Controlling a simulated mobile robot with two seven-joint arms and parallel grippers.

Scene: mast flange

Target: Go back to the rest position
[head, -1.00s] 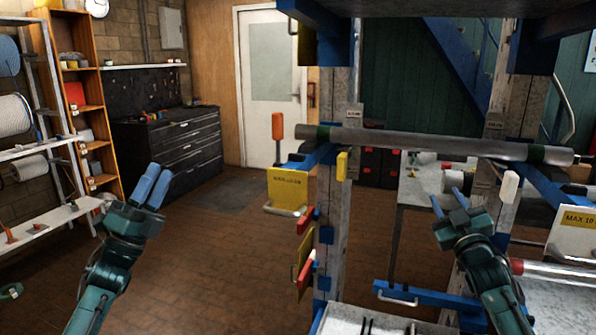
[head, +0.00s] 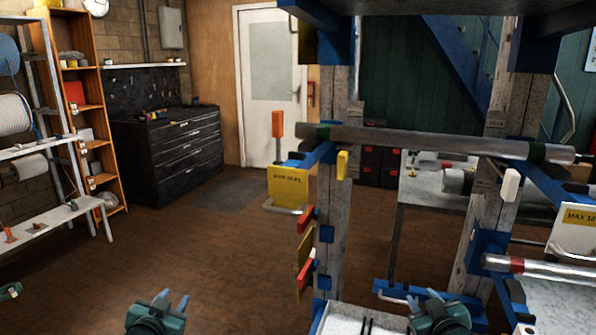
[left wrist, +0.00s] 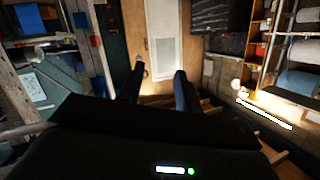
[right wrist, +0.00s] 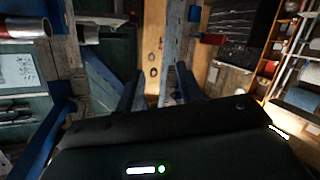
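My left gripper (head: 164,303) is low at the bottom edge of the head view, over the brown floor. Its two blue fingers stand apart with nothing between them; they also show apart in the left wrist view (left wrist: 160,85). My right gripper (head: 440,302) is low at the bottom edge, in front of the rack's lower part. Its fingers are apart and empty, as the right wrist view (right wrist: 157,88) also shows. Most of both arms is out of the head view.
A rack with wooden posts (head: 330,215) and blue arms stands ahead and right, bearing a long grey pipe (head: 430,144). A lower pipe (head: 550,270) lies at right. A black drawer cabinet (head: 170,150) and shelves (head: 95,120) stand left. The floor (head: 190,250) between is clear.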

